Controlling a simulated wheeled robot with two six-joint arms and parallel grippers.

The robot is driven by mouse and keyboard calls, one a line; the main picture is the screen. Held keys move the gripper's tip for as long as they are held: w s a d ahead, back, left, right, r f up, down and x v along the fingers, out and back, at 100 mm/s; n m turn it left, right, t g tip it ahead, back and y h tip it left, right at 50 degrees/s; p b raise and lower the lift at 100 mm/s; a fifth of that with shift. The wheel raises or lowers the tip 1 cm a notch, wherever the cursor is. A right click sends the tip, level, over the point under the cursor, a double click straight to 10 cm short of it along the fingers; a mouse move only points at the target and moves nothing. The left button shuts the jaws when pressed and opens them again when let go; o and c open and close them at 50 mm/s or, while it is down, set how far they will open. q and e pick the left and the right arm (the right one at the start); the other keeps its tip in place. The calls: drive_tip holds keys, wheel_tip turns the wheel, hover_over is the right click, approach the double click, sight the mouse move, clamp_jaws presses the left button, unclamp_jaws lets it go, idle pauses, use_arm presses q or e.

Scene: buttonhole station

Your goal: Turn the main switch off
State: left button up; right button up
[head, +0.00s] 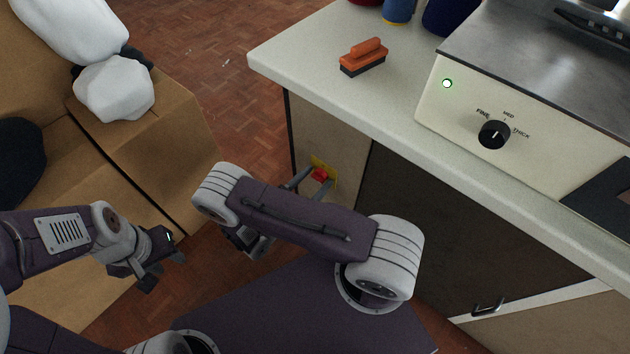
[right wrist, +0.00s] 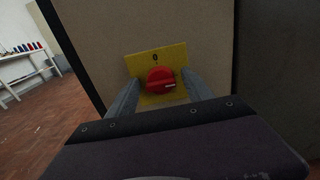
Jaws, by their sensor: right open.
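The main switch is a red rotary knob (right wrist: 160,80) on a yellow plate (right wrist: 174,55) on the cabinet's side panel; a 0 is marked at the plate's top. A pale mark on the knob points to the right, away from the 0. In the head view the red knob (head: 320,174) shows small beyond my right arm. My right gripper (right wrist: 160,92) is open, with one finger on either side of the knob; I cannot tell whether they touch it. My left gripper (head: 160,268) hangs at the left, away from the switch; its jaw opening is unclear.
A machine (head: 540,140) with a lit green lamp (head: 447,83) and a black dial (head: 494,134) stands on the counter (head: 330,30). An orange brush (head: 363,57) lies there. Cardboard boxes (head: 190,150) with white bundles (head: 114,88) stand at the left.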

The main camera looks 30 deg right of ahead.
clamp_jaws()
drive_tip(key=shift+n, duration=0.4)
drive_tip(key=n+p, duration=0.1)
drive_tip(key=n, duration=0.1)
drive_tip(key=shift+r+n+p, duration=0.1)
drive_tip(key=shift+n+p, duration=0.2)
drive_tip(key=shift+n, duration=0.1)
drive_tip(key=n+p, duration=0.1)
drive_tip(key=n, duration=0.3)
drive_tip(key=shift+w+n, duration=0.15)
drive_tip(key=shift+n, duration=0.15)
drive_tip(key=n, duration=0.4)
drive_tip(key=shift+f, duration=0.25)
drive_tip(key=n, duration=0.5)
drive_tip(key=shift+f+n, duration=0.1)
drive_tip(key=shift+n, duration=0.3)
